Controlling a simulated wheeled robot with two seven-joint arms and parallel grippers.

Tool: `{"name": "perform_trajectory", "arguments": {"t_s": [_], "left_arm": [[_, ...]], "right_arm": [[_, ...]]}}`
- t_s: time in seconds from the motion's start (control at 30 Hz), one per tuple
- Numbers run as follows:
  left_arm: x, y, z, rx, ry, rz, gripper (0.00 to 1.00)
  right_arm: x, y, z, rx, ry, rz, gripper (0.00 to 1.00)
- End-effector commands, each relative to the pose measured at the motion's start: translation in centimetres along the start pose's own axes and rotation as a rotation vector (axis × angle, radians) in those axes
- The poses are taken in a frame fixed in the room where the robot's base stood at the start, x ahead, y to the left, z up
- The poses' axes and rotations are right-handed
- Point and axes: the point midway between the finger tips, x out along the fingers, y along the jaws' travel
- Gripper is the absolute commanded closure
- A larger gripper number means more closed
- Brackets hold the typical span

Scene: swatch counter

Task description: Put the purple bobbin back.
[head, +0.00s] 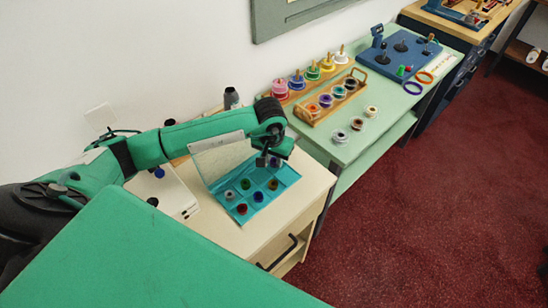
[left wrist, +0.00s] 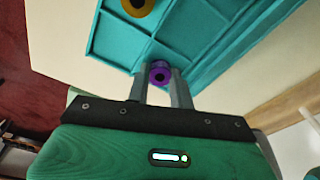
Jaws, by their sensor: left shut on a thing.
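My left gripper (head: 268,158) is over the far right part of an open teal compartment box (head: 211,188). In the left wrist view, its two fingers (left wrist: 160,88) are shut on a purple bobbin (left wrist: 160,76). The bobbin appears at the near wall of the teal box (left wrist: 108,62); whether it touches the box cannot be told. In the head view the gripper largely hides it. Other bobbins sit in the box compartments, including a red one (head: 242,209) and a blue one (head: 258,197). An orange-yellow bobbin (left wrist: 137,5) shows at the wrist view's top edge. My right gripper is not in view.
The box's clear lid (head: 222,158) stands open behind it. On the green table, a wooden rack (head: 316,119) holds several bobbins, with loose bobbins (head: 340,136) in front. Thread spools (head: 297,82) stand behind. The cream cabinet top (head: 305,196) is clear right of the box.

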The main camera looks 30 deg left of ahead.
Motion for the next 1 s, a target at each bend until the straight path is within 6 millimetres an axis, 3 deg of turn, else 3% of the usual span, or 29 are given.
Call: {"name": "perform_trajectory", "arguments": {"t_s": [0.17,0.2,0.3,0.57,1.0], "left_arm": [[0.4,0.0,0.1,0.000,0.000,0.000,1.00],[0.3,0.0,0.0,0.000,0.000,0.000,0.70],[0.3,0.0,0.0,0.000,0.000,0.000,0.54],[-0.5,0.0,-0.1,0.001,0.003,0.001,0.54],[-9.3,-0.1,-0.1,0.001,0.006,0.000,0.52]], "right_arm": [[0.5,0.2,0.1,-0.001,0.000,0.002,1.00],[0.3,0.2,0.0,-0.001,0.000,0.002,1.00],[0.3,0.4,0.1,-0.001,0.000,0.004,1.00],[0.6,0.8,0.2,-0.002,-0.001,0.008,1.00],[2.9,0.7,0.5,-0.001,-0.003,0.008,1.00]]}}
